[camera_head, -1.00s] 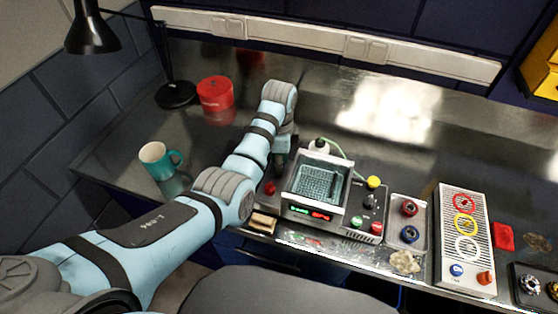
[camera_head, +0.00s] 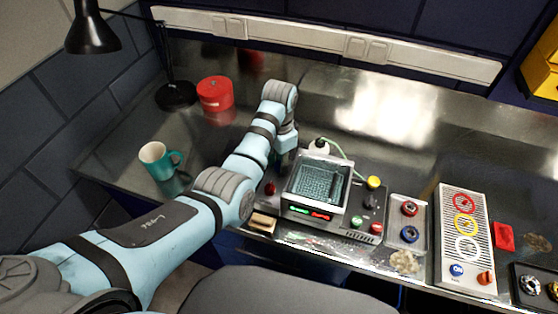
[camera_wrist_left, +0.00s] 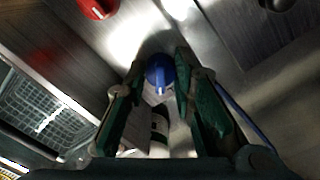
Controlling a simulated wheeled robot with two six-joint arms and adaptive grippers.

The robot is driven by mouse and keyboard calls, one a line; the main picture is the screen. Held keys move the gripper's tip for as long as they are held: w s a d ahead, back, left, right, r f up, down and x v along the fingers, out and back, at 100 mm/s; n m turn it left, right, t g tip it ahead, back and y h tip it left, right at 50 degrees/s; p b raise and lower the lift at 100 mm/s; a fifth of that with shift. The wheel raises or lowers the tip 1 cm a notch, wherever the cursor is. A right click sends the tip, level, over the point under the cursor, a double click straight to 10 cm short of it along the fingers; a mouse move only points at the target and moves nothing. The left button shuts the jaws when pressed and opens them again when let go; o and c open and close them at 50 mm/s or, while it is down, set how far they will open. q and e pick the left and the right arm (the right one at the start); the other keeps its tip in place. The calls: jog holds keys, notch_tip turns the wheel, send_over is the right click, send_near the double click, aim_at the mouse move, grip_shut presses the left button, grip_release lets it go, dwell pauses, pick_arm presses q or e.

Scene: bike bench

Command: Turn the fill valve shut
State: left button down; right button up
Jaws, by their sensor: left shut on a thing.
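A blue knob (camera_wrist_left: 160,74) with a white mark, which looks like the fill valve, sits between the fingertips of my left gripper (camera_wrist_left: 157,82) in the left wrist view. The white mark points toward the bottom of that picture. The gripper is shut on the knob, with a finger on each side. In the head view my left gripper (camera_head: 279,163) is down at the left side of the wash unit (camera_head: 325,212), and the arm hides the blue knob there. My right gripper is not in view.
A red knob (camera_head: 269,187) is close by, towards the front; it also shows in the left wrist view (camera_wrist_left: 97,7). A wire basket (camera_head: 320,182) and a white bottle (camera_head: 319,147) are to the right. A teal mug (camera_head: 157,161) and a red tin (camera_head: 215,93) stand left of the arm.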

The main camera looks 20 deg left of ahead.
pick_arm(q)
jog(key=n, duration=0.3)
jog(key=shift+f+n, duration=0.1)
jog(key=shift+n, duration=2)
jog(key=c, duration=1.5)
grip_release()
jog(key=shift+o, duration=0.9)
